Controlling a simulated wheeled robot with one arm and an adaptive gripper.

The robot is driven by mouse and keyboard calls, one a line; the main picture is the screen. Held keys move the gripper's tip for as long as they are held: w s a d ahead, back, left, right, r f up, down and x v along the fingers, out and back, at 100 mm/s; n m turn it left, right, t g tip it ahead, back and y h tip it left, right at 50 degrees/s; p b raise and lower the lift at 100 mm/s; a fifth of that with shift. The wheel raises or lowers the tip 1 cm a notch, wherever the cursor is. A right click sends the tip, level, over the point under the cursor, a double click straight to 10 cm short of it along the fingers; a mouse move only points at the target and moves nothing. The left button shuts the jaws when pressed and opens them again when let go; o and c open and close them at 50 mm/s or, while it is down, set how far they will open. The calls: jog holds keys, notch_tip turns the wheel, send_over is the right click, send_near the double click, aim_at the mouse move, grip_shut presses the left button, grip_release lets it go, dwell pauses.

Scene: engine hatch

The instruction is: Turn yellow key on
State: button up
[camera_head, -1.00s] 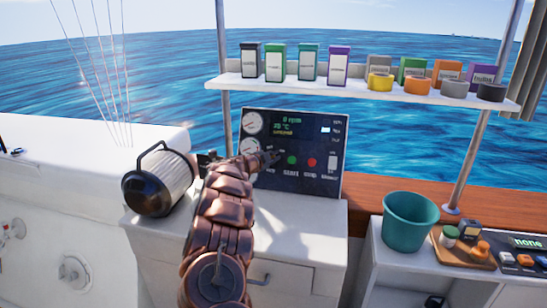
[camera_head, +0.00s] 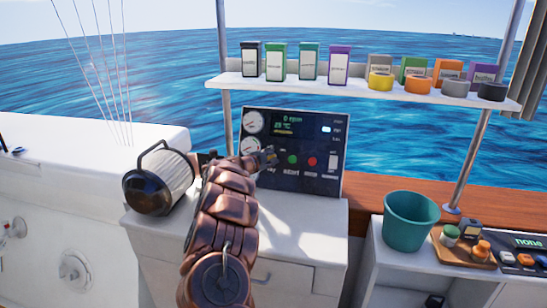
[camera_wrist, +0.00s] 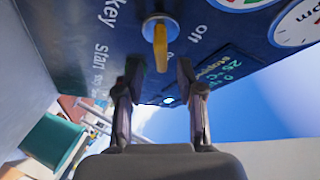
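The yellow key (camera_wrist: 160,48) sits in a round silver lock on the dark engine panel in the wrist view. My gripper (camera_wrist: 158,75) is open, with one finger on each side in the picture and the key just beyond and between the fingertips. No contact with the key shows. In the head view my gripper (camera_head: 266,157) is at the left part of the control panel (camera_head: 320,125), above the "key" label. It largely covers the key there.
A green start button (camera_head: 292,160) and a red stop button (camera_head: 312,162) lie right of my gripper. A cylindrical lamp-like object (camera_head: 160,180) stands left of my arm. A shelf (camera_head: 350,88) with boxes and tape rolls hangs above. A teal bucket (camera_head: 410,222) stands at right.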

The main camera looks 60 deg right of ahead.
jog(key=a+r, duration=0.2)
jog(key=a, duration=0.7)
jog(key=shift+w+a, duration=0.2)
jog(key=shift+s, duration=0.15)
dwell(0.4)
